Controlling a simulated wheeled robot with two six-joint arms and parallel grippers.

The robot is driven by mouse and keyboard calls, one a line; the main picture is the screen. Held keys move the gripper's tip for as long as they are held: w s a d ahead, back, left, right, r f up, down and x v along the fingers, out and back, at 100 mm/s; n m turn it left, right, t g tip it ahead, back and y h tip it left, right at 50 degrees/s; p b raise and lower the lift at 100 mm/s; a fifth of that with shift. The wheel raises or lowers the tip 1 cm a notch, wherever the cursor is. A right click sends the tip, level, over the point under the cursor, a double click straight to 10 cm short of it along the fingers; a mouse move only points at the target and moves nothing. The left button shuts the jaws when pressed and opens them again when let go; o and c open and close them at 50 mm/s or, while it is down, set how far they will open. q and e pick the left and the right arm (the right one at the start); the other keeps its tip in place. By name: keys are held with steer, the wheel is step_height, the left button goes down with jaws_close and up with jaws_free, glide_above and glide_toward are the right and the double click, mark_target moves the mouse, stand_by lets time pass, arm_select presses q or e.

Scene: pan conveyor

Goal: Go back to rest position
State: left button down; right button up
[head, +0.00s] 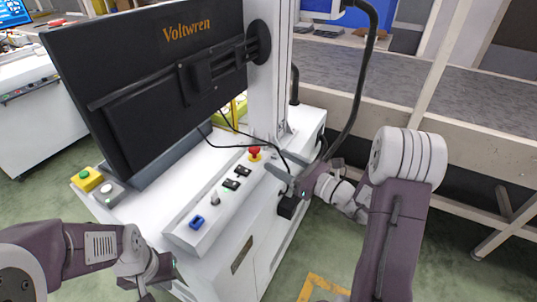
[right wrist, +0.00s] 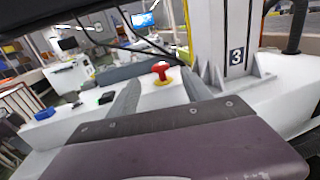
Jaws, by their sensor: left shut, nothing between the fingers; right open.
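My right gripper (head: 279,181) is at the right side of the white control cabinet (head: 228,267), close to its panel edge. Its two fingers are apart and empty; they also show in the right wrist view (right wrist: 160,98). A red knob (head: 254,152) on a yellow base stands on the panel beyond the fingertips; it also shows between the fingers in the right wrist view (right wrist: 162,72), apart from them. My left gripper (head: 160,289) is low at the bottom edge in front of the cabinet, partly cut off, shut with nothing seen in it.
A large black monitor (head: 140,125) overhangs the cabinet top at left. The sloped panel carries a blue switch (head: 197,222) and black switches (head: 231,184). A black cable (head: 364,75) hangs near my right arm. A grey conveyor (head: 440,98) runs behind.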

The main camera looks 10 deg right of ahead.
steer(key=shift+s+d, duration=0.15)
steer(key=shift+s, duration=0.1)
